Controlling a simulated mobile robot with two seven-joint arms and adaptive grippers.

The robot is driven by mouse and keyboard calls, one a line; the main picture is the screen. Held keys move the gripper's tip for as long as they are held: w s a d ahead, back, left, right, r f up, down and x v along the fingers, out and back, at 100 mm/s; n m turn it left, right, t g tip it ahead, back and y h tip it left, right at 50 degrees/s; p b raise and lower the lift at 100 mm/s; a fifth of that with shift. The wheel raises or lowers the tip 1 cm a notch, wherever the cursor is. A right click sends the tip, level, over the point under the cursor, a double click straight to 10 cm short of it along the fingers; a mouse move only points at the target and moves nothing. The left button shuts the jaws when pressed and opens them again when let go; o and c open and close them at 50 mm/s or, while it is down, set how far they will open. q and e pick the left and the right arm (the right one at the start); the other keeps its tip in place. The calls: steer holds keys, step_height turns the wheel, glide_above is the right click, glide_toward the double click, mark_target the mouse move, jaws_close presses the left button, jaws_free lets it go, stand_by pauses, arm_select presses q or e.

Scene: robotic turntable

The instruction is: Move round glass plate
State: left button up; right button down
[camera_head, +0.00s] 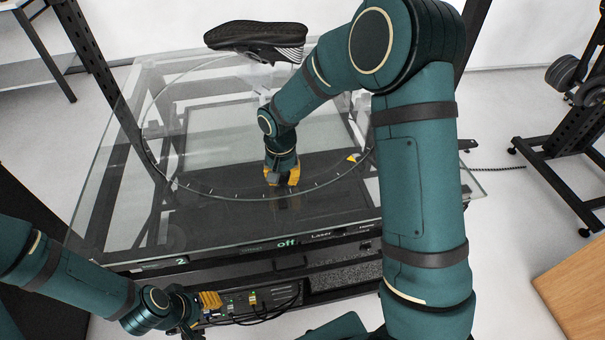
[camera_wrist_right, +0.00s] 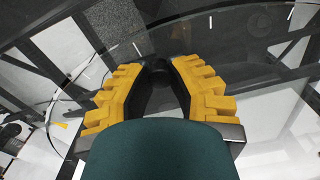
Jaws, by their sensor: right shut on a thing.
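The round glass plate (camera_head: 215,120) is clear, with a thin dark rim and small tick marks. It lies flat on the glass-topped turntable (camera_head: 105,170). My right gripper (camera_head: 282,183) reaches down to the plate's near edge. In the right wrist view its yellow-padded fingers (camera_wrist_right: 160,65) are closed in on the plate near its rim; the exact contact is hard to see through the glass. My left gripper (camera_head: 208,302) is low at the left, in front of the turntable, with a yellow pad showing; its opening cannot be made out.
A black shoe (camera_head: 258,38) sits at the plate's far side, on a clear support. Below the glass top's front edge are lit labels and a control box (camera_head: 255,303) with cables. A dark frame with weights (camera_head: 572,150) stands at the right. A wooden surface (camera_head: 575,290) is at lower right.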

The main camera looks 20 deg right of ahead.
mark_target(202, 181)
steer(key=w+a+m, duration=0.1)
steer(key=a, duration=0.2)
steer(key=w+a+m, duration=0.1)
steer(key=a, duration=0.2)
steer(key=w+a+m, duration=0.1)
steer(key=a, duration=0.2)
steer(key=shift+a, duration=0.15)
steer(key=w+a+m, duration=0.1)
steer(key=w+a, duration=0.1)
steer(key=w+a+m+p, duration=0.1)
steer(key=w+a, duration=0.1)
steer(key=a, duration=0.1)
steer(key=w+a+m, duration=0.1)
steer(key=w+a, duration=0.1)
steer(key=a, duration=0.1)
steer(key=shift+a+p, duration=0.25)
steer(key=shift+p, duration=0.1)
steer(key=shift+w+a+m, duration=0.4)
steer(key=shift+w+a, duration=0.3)
steer(key=shift+a, duration=0.05)
steer(key=c, duration=0.8)
jaws_free()
steer(key=shift+r, duration=0.1)
step_height(202, 181, up, 12)
steer(key=shift+f, duration=0.1)
